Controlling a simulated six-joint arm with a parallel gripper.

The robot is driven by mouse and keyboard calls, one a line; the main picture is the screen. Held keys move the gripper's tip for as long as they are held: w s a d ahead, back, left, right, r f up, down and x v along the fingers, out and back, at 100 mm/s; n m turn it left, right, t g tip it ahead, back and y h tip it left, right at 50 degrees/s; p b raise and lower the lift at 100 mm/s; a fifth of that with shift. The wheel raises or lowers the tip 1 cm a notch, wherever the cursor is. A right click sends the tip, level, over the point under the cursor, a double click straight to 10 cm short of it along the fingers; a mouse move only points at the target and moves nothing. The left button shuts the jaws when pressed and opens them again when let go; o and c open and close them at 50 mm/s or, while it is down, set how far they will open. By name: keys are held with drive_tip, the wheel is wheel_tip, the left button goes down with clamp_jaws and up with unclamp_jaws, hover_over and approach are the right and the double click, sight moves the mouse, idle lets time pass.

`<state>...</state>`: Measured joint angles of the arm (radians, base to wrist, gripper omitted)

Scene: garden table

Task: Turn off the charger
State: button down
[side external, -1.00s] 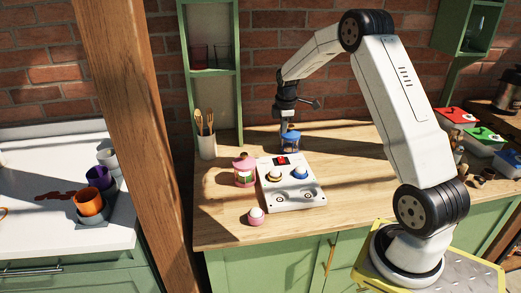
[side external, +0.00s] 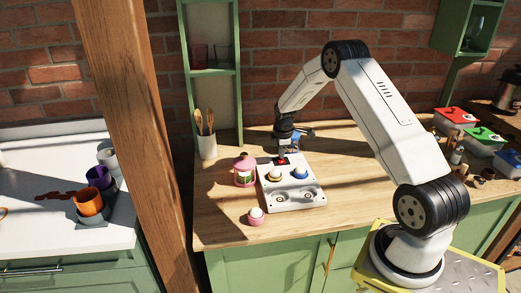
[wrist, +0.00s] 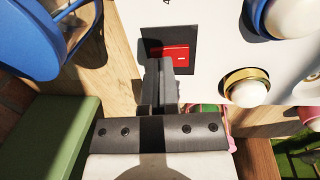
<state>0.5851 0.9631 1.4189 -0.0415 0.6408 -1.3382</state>
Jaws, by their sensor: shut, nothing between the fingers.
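The charger (side external: 305,204) is a white box on the wooden table, with a red switch (wrist: 168,54) in a black frame at its far end. Two white-topped round pieces sit in it, one with a yellow ring (wrist: 245,90) and one with a blue ring (side external: 300,173). Two hollows at its near end are empty. My gripper (wrist: 163,70) is shut and empty. Its fingertips overlap the lower part of the switch's black frame in the wrist view. I cannot tell whether they touch it. In the side view my gripper (side external: 282,155) is right at the switch.
A pink lantern-like jar (side external: 244,171) stands left of the charger, and a blue one (wrist: 38,38) stands close to my gripper. A pink-ringed round piece (side external: 256,216) sits on the table in front. A utensil cup (side external: 207,146) is at the back left. The table's right middle is clear.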

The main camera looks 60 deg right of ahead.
drive_tip(key=shift+f, duration=0.15)
drive_tip(key=shift+f, duration=0.4)
drive_tip(key=shift+s+a, duration=0.6)
drive_tip(key=shift+s, duration=0.05)
drive_tip(key=shift+r, duration=0.25)
idle(0.4)
drive_tip(key=shift+r, duration=0.8)
wheel_tip(320, 180, up, 12)
drive_tip(key=a, duration=0.1)
drive_tip(key=shift+s+r, duration=0.2)
drive_tip(key=shift+s, duration=0.25)
